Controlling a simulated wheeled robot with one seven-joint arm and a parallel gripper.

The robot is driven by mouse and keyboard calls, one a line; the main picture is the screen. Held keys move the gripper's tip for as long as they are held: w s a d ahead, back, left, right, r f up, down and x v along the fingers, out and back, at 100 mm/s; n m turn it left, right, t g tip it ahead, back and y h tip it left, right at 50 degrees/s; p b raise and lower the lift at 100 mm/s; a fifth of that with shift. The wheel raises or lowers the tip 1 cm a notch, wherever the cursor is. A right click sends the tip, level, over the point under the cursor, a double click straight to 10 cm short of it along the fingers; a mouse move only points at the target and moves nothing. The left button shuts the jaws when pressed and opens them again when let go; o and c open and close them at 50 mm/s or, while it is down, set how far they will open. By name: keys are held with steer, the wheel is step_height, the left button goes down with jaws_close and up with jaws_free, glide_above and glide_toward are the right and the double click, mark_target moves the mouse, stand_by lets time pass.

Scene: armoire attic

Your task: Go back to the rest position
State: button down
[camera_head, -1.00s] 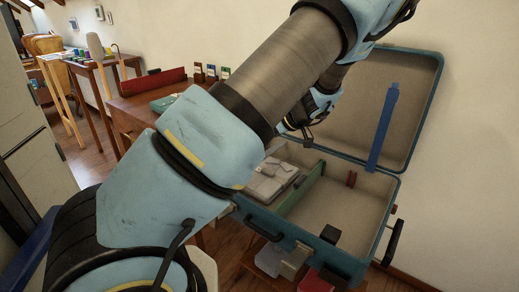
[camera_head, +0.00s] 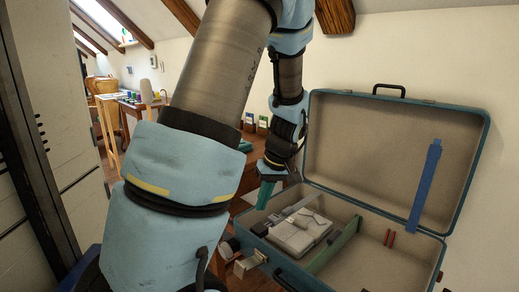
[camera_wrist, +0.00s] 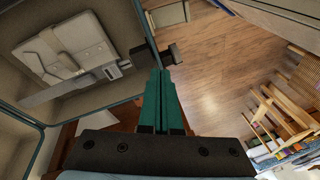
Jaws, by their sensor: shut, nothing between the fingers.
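My gripper (camera_head: 265,194) hangs fingers down just left of the open suitcase in the head view. In the wrist view its two green fingers (camera_wrist: 161,75) lie together, shut, with nothing between them. The teal suitcase (camera_head: 322,101) stands open with its lid up against the wall. Its left compartment holds grey folded items (camera_head: 298,236), which also show at the upper left of the wrist view (camera_wrist: 65,50). My arm covers part of the room behind.
A green divider (camera_head: 335,246) splits the suitcase. A blue strap (camera_head: 424,188) hangs in the lid. A wooden desk (camera_head: 247,184) stands behind my arm. A wooden beam (camera_head: 335,16) crosses above. Wood floor (camera_wrist: 215,65) is clear beside the suitcase in the wrist view.

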steer(key=s+a+r+m+h, duration=0.3)
steer(key=s+a+r+m, duration=0.15)
steer(key=s+a, duration=0.45)
step_height(320, 180, up, 14)
steer(key=p, duration=1.5)
steer(key=shift+s+d+r+m+t, duration=0.2)
steer(key=shift+s+d+m+t, duration=0.15)
steer(key=shift+d, duration=0.1)
